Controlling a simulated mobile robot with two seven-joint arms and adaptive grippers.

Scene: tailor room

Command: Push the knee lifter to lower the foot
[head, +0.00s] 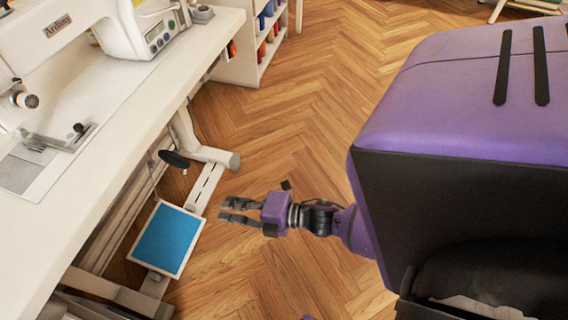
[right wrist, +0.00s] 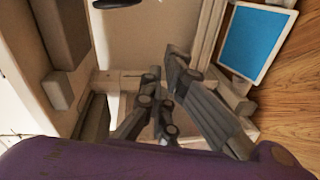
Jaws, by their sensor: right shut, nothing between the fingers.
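The knee lifter (head: 174,159) is a black oval pad hanging below the front edge of the sewing table. A dark part at the top edge of the right wrist view (right wrist: 116,3) looks like the same pad. The white sewing machine (head: 110,25) stands on the table; I cannot make out its presser foot clearly. My right gripper (head: 222,210) is shut and empty. In the head view it shows below and to the right of the pad, apart from it, pointing left toward the table's underside. My left gripper is not in view.
A blue-topped pedal (head: 168,238) with a white frame lies below the table, left of my right gripper; it also shows in the right wrist view (right wrist: 257,40). White table legs (head: 205,185) stand close by. A shelf with thread spools (head: 246,60) is behind.

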